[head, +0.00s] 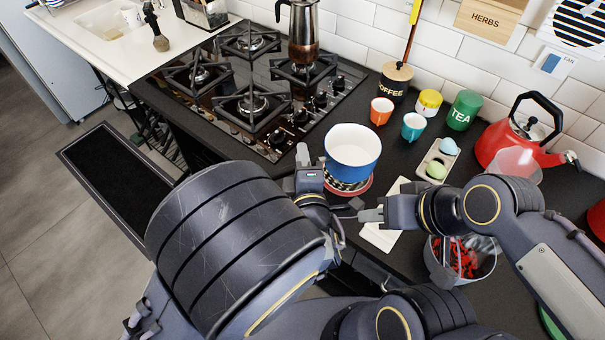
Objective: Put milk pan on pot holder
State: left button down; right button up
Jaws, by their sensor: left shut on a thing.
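The milk pan (353,147), white inside with a blue lower body, is upright over the round pot holder (364,188). The pot holder has a red rim and a patterned middle, and the pan covers much of it. I cannot tell whether the pan's base touches it. My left gripper (305,168) is at the pan's left side, shut on the pan; the grip itself is largely hidden by my arm. My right gripper (362,210) is in front of the pan, apart from it, and its finger opening is unclear.
The gas hob (225,105) with a moka pot (303,35) is at back left. Orange (381,111) and teal (413,126) cups, canisters and an egg tray (438,160) stand behind right. A red kettle (515,145) and a utensil bucket (460,262) are right.

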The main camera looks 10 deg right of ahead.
pick_arm(q)
jog(key=f+b, duration=0.4)
jog(key=shift+w+d, duration=0.1)
jog(key=shift+w, duration=0.3)
jog(key=shift+r, duration=0.1)
jog(key=c, duration=1.3)
grip_release()
jog(key=shift+c, duration=0.2)
